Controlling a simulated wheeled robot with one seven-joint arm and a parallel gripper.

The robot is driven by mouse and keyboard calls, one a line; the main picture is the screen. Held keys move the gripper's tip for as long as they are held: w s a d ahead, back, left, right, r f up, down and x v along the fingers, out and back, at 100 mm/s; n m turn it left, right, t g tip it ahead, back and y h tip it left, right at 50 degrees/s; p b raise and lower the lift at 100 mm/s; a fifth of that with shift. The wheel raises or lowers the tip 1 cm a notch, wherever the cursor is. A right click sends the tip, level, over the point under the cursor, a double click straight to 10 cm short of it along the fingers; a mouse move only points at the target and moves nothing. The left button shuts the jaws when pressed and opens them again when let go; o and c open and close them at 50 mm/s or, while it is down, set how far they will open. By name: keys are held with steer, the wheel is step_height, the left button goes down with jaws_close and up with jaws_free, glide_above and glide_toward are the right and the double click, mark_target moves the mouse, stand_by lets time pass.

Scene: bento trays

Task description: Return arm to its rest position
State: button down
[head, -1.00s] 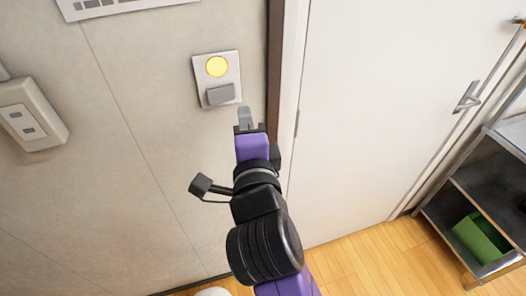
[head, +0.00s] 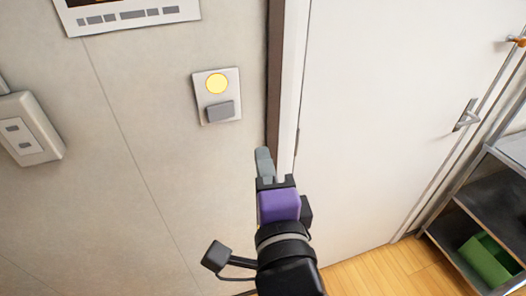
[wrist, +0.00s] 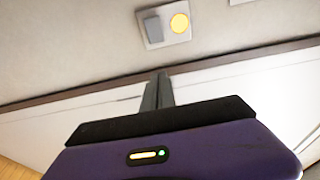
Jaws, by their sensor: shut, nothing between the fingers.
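My gripper (head: 264,163) is shut and empty, its grey fingers together. In the head view it is in front of the door frame, below and to the right of a wall switch plate (head: 233,104), with a gap between them. The plate carries a yellow lit round light (head: 217,84) and a grey rocker (head: 221,111). In the wrist view the shut fingers (wrist: 158,88) point up toward the wall, and the plate (wrist: 146,30) shows above them, apart from the tips.
A white door (head: 385,110) with a lever handle (head: 467,114) stands to the right. A metal shelf (head: 500,205) with a green bin (head: 489,258) is at the far right. An outlet box (head: 31,130) is on the left wall. Some wooden floor (head: 370,275) is clear.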

step_height(320, 180, up, 4)
steer(key=s+a+f+n+t+y, duration=0.1)
steer(key=a+n+y, duration=0.1)
steer(key=n, duration=0.4)
steer(key=s+d+f+n+g+h, duration=0.1)
steer(key=s+d+f+n, duration=0.2)
steer(key=s+d+f, duration=0.4)
steer(key=s+d+f+n+g+h, duration=0.1)
steer(key=s+d+f+n, duration=0.3)
steer(key=s, duration=1)
steer(key=s+d+f+n+g+h, duration=0.2)
steer(key=s+d+f+n, duration=0.1)
steer(key=s+d+f, duration=0.6)
step_height(320, 180, down, 3)
steer(key=shift+s+d+r+n, duration=0.1)
steer(key=shift+s+d+n, duration=0.25)
steer(key=shift+s, duration=0.3)
